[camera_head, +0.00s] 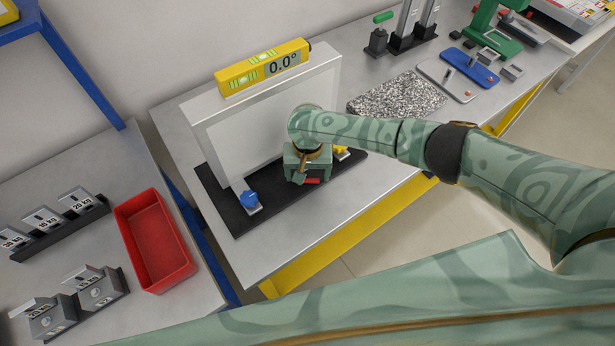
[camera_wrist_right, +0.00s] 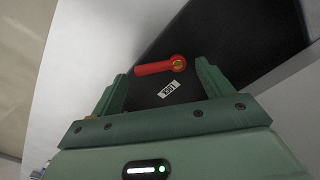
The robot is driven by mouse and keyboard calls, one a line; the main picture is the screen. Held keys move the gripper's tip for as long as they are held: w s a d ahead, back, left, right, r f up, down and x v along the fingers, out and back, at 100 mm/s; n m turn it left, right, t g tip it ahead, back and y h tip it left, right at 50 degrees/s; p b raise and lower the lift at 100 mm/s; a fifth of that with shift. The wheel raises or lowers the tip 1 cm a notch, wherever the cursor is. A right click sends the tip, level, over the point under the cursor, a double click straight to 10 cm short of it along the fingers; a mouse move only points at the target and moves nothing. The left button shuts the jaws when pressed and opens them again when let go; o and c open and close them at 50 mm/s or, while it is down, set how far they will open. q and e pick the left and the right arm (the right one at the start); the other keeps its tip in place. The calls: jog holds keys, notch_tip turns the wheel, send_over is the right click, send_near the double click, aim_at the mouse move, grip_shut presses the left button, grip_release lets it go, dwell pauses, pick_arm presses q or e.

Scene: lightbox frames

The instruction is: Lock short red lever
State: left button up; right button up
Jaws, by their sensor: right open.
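The short red lever (camera_wrist_right: 154,67) shows in the right wrist view on a black base plate (camera_wrist_right: 240,45). Its round pivot is at the right end and its arm points left. A small white label (camera_wrist_right: 169,88) with dark lettering lies just below it. My right gripper (camera_wrist_right: 162,72) is open, with one finger on each side of the lever; I cannot tell whether either touches it. In the head view my right gripper (camera_head: 307,168) is over the front of the base plate (camera_head: 232,213) and hides most of the lever, leaving a bit of red (camera_head: 311,181). My left gripper is not in view.
A blue knob (camera_head: 249,199) is left of my right gripper and a yellow knob (camera_head: 341,152) is right of it. Behind stands a white upright panel (camera_head: 240,135) with a yellow level (camera_head: 262,67) on top. A red bin (camera_head: 153,240) sits at left.

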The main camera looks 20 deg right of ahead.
jog(key=shift+f, duration=0.45)
jog(key=c, duration=1)
jog(key=p, duration=0.2)
jog(key=n+p, duration=0.1)
jog(key=p, duration=0.1)
jog(key=shift+a+r+n+p, duration=0.15)
jog(key=shift+r+n+p, duration=0.15)
jog(key=shift+r+p, duration=0.1)
jog(key=shift+w+f+n+p, duration=0.1)
jog(key=shift+w+n+p, duration=0.05)
jog(key=shift+n+p, duration=0.15)
jog(key=shift+w+f+n, duration=0.2)
jog(key=shift+f+n, duration=0.05)
jog(key=shift+n, duration=0.55)
jog(key=shift+w+n, duration=0.2)
jog(key=shift+n, duration=0.6)
jog(key=shift+w+n, duration=0.15)
jog(key=shift+n, duration=0.65)
